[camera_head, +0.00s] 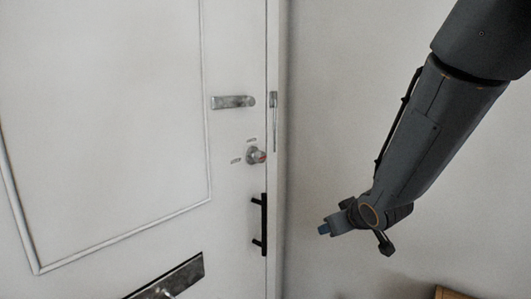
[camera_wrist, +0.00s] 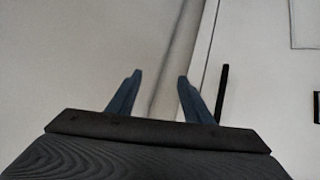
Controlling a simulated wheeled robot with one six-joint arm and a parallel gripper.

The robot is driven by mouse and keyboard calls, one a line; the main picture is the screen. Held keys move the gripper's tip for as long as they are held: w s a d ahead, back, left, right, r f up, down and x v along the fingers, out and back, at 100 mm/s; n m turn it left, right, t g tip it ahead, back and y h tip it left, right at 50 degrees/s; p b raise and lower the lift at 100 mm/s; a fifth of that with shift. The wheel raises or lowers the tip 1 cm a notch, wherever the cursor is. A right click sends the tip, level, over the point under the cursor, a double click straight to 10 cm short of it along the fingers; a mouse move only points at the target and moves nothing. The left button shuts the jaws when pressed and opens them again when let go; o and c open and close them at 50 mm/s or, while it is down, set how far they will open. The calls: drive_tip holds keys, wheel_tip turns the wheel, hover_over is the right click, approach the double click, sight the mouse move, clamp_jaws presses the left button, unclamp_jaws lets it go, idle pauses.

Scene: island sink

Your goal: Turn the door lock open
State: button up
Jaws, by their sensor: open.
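The black bar handle (camera_wrist: 221,94) shows just right of the fingers; I cannot make out the lock there.
A metal mail slot (camera_head: 168,279) is low on the door. A door frame (camera_head: 276,200) runs along the door's right edge, with a small metal fitting (camera_head: 273,115) on it. A wooden item (camera_head: 455,294) shows at the bottom right. The wall between is bare.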

drive_tip(key=w+a+r+n+t+y+p, duration=0.1)
drive_tip(key=w+a+r+n+t+y, duration=0.25)
drive_tip(key=w+a+r, duration=0.35)
drive_tip(key=n+g+y+p, duration=0.25)
drive_tip(key=n+y, duration=0.35)
drive_tip(key=y, duration=0.3)
approach(263, 157)
drive_tip(key=a, duration=0.1)
drive_tip(key=shift+m, duration=0.35)
drive_tip(key=p+x, duration=0.1)
drive_tip(key=x, duration=0.7)
drive_tip(key=shift+w+d+p, duration=0.15)
drive_tip(key=shift+d+p, duration=0.05)
drive_tip(key=shift+p, duration=0.2)
drive_tip(key=c, duration=1.1)
drive_tip(key=shift+o, duration=0.2)
